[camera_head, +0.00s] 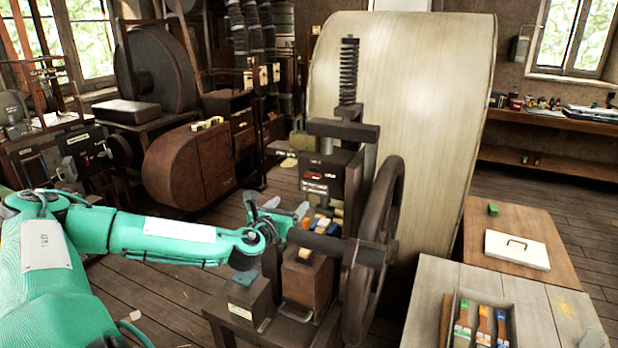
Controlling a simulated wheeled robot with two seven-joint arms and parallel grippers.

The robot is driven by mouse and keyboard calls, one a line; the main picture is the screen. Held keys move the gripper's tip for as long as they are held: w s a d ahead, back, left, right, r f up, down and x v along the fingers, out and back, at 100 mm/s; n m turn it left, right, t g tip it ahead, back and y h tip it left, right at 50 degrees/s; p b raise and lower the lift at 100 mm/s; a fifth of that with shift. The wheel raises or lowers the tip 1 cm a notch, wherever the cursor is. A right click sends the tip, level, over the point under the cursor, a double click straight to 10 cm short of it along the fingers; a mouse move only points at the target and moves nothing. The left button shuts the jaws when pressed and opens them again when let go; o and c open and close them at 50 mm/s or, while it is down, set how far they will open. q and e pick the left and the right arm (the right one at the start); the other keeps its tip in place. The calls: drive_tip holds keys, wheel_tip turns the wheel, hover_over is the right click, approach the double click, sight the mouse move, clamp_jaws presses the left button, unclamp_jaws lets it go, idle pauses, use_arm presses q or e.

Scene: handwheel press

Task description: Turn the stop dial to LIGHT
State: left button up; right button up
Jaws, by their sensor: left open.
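The handwheel press stands at the centre, with a dark spring column (349,75), a dark head block (330,172) bearing small red and white labels, and a large dark handwheel (388,240) on its right side. I cannot make out the stop dial or its LIGHT mark for certain. My left gripper (287,207) is at the left side of the press, below the head block, with its grey fingers apart and nothing seen between them. Whether it touches the press is unclear. My right gripper is not in view.
A dark box with a blue piece (244,278) and a brown block (307,279) stand at the press's base.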

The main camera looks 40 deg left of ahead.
use_arm(q)
drive_tip(key=r, duration=0.2)
drive_tip(key=p, duration=0.6)
approach(311, 175)
drive_tip(key=shift+m, duration=0.4)
drive_tip(key=x, duration=0.6)
drive_tip(key=shift+w+a+r, duration=0.1)
drive_tip(key=shift+w, duration=0.1)
drive_tip(key=shift+x, duration=0.9)
drive_tip(key=c, duration=1)
